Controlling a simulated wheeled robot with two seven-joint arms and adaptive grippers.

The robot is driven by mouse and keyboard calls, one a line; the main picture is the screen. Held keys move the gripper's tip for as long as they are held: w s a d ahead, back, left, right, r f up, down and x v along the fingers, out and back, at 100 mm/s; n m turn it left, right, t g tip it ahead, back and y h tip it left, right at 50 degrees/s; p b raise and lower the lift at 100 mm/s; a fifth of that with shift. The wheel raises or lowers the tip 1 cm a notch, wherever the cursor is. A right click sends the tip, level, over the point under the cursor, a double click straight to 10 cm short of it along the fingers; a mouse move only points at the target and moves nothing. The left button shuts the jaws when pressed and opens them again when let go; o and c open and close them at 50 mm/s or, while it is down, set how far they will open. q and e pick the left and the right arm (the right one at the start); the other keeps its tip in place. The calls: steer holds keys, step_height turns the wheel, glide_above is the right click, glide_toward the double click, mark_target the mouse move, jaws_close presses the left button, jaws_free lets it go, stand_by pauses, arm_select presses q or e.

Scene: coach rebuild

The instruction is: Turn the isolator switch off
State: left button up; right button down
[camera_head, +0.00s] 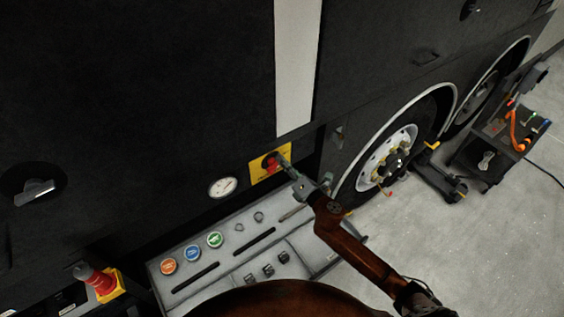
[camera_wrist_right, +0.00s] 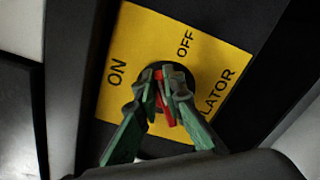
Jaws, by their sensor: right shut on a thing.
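The isolator switch has a red handle on a yellow plate (camera_head: 258,175) on the dark side of the coach. In the right wrist view the plate (camera_wrist_right: 140,40) reads ON at the left, OFF at the upper right and ISOLATOR partly hidden. My right gripper (camera_wrist_right: 165,95) is shut on the red handle (camera_wrist_right: 166,112), with a green finger on each side of it. The handle's lower part is hidden by the fingers; it appears to stand nearly upright in that view. In the head view my right gripper (camera_head: 284,163) reaches the plate from the lower right. My left gripper is not in view.
A round white gauge (camera_head: 223,187) sits left of the plate. Below is a grey panel (camera_head: 225,235) with coloured round buttons and slots. A red-and-yellow knob (camera_head: 97,280) is at lower left. A wheel (camera_head: 388,160), a jack (camera_head: 440,180) and a tool cart (camera_head: 500,140) stand at the right.

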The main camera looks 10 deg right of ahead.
steer(key=shift+d+f+m, duration=0.1)
steer(key=shift+f+m, duration=0.25)
steer(key=shift+m, duration=0.8)
steer(key=shift+d+f+m, duration=0.1)
steer(key=shift+f+m, duration=0.2)
steer(key=shift+m, duration=0.9)
steer(key=shift+f+m, duration=0.35)
steer(key=shift+m, duration=0.8)
steer(key=c, duration=2)
jaws_free()
steer(key=shift+c, duration=0.2)
steer(key=shift+w, duration=0.1)
steer(key=shift+r, duration=0.1)
